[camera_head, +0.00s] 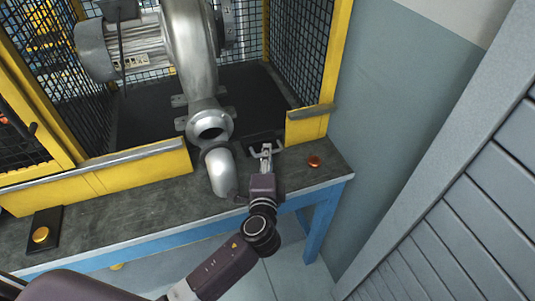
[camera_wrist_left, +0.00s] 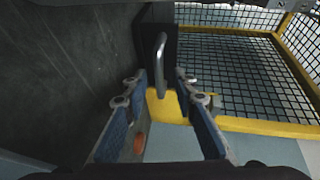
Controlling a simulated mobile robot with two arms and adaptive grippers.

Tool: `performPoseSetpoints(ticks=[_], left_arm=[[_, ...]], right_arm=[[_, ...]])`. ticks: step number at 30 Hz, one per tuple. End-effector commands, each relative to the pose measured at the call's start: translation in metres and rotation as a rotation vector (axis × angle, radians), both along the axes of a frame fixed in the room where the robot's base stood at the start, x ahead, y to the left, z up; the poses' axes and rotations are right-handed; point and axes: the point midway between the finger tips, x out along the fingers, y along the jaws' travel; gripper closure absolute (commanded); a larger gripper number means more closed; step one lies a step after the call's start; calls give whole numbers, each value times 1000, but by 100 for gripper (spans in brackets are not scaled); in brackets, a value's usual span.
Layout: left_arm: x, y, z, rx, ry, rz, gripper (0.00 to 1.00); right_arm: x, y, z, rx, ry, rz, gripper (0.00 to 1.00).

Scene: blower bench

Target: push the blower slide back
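The silver blower (camera_head: 190,50) stands inside the yellow cage, with its open round flange (camera_head: 210,125) facing the front. A silver elbow pipe (camera_head: 220,172) sits just in front of the flange at the bench edge. A metal bar handle (camera_wrist_left: 161,65) stands on a dark block (camera_wrist_left: 155,30) in the left wrist view; I cannot tell for sure that it belongs to the slide. My left gripper (camera_head: 265,151) is at the cage's front opening, right of the elbow. Its fingers (camera_wrist_left: 160,95) are apart, with the handle in line between and beyond them. My right gripper is out of view.
The dark bench top (camera_head: 110,218) has a blue frame (camera_head: 323,215). An orange button (camera_head: 314,161) is right of my gripper, and another button (camera_head: 40,235) is at the left. Yellow cage panels (camera_head: 310,128) flank the opening. A grey shutter stands at the right.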

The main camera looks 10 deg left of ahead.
Motion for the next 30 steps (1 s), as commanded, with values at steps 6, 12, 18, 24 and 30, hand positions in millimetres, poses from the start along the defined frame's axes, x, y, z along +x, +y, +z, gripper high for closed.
performPoseSetpoints(ticks=[6, 12, 18, 24, 30], left_arm=[[-44, -9, 7, -5, 3, -1, 74], [-80, -16, 14, -3, 3, 0, 74], [-99, -19, 19, -1, 0, 2, 74], [-103, -20, 20, -1, 0, 2, 74], [-103, -20, 20, -1, -1, 1, 74]], right_arm=[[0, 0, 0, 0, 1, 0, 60], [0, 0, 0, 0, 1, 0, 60], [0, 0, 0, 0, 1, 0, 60], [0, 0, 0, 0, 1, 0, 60], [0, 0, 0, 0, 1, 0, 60]])
